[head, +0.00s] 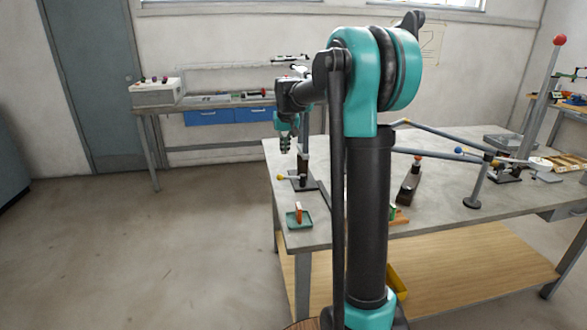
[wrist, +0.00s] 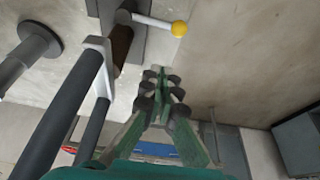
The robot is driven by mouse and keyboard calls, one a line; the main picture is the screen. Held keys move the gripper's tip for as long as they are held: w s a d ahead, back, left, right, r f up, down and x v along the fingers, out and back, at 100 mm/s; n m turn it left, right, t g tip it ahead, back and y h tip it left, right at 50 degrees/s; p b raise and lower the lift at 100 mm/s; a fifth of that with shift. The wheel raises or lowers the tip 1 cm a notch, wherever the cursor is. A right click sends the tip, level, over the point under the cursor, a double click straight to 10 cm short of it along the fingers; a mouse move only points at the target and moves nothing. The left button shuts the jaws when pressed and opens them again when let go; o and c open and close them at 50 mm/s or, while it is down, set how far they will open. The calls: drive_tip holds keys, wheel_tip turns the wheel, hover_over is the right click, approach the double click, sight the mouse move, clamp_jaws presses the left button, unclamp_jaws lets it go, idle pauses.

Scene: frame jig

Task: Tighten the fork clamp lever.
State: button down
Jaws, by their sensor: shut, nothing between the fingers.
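The lever with a yellow ball end (head: 281,177) sticks out to the left from a dark clamp post (head: 302,172) near the table's left edge. In the wrist view the pale lever arm (wrist: 150,20) runs from the clamp's round hub to its yellow ball at the top. Dark fork tubes (wrist: 62,115) with a white crown lie at the left there, beside the clamp. My gripper (head: 285,147) hangs above the lever, apart from it. In the wrist view my gripper (wrist: 162,92) is shut and empty, with the yellow ball beyond its fingertips.
A green tray (head: 300,223) with an orange-handled item stands at the near left table corner. A dark device with a red knob (head: 410,180) and a support foot (head: 473,202) stand farther right.

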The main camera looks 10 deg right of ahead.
drive_tip(key=x, duration=0.3)
drive_tip(key=w+x, duration=0.1)
drive_tip(key=x, duration=0.5)
drive_tip(key=shift+w+d+f, duration=0.1)
drive_tip(key=shift+w+d, duration=0.05)
drive_tip(key=shift+w, duration=0.2)
drive_tip(key=shift+s+f, duration=0.25)
drive_tip(key=shift+s, duration=0.05)
drive_tip(key=shift+s+f, duration=0.15)
drive_tip(key=shift+s, duration=0.65)
drive_tip(key=shift+s+f, duration=0.1)
drive_tip(key=shift+s, duration=0.75)
